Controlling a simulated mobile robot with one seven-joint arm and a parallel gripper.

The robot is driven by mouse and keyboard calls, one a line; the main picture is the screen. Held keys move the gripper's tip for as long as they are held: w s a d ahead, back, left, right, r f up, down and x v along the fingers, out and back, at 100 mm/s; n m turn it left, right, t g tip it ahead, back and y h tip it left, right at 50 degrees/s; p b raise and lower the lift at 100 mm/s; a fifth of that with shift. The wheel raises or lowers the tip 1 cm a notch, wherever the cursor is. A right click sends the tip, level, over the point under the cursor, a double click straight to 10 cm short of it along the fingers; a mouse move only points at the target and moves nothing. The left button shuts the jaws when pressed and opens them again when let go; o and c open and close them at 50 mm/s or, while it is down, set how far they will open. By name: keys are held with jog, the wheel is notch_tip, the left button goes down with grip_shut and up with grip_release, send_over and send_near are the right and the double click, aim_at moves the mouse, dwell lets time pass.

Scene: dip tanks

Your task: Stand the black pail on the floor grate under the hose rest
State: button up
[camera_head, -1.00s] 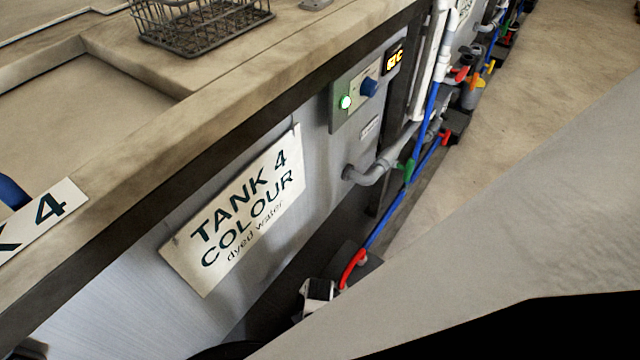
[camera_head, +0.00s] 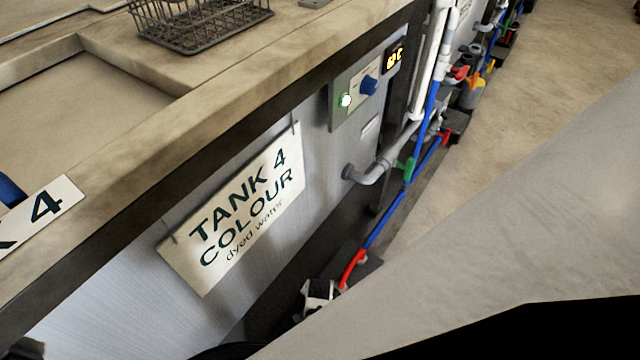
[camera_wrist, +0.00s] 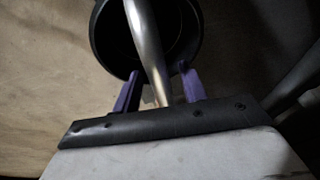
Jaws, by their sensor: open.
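The black pail (camera_wrist: 108,45) shows in the wrist view at the top, seen from above into its round, dark mouth. A shiny metal bar (camera_wrist: 146,40), seemingly its handle, crosses the mouth and runs down between my fingers. My gripper (camera_wrist: 158,72) is open, with one purple finger on each side of the bar. I cannot tell whether either finger touches it. In the head view a dark curved edge (camera_head: 225,351) at the bottom may be the pail's rim. I cannot make out the floor grate or the hose rest in either view.
Tank 4 with its sign (camera_head: 240,215) fills the left of the head view. A wire basket (camera_head: 200,22) stands on its top. Grey, blue and red pipes (camera_head: 385,225) with valves run along its foot. Bare floor (camera_head: 540,80) lies to the right.

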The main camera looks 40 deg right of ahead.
jog(key=shift+f, duration=0.1)
dwell(0.3)
grip_shut()
dwell(0.4)
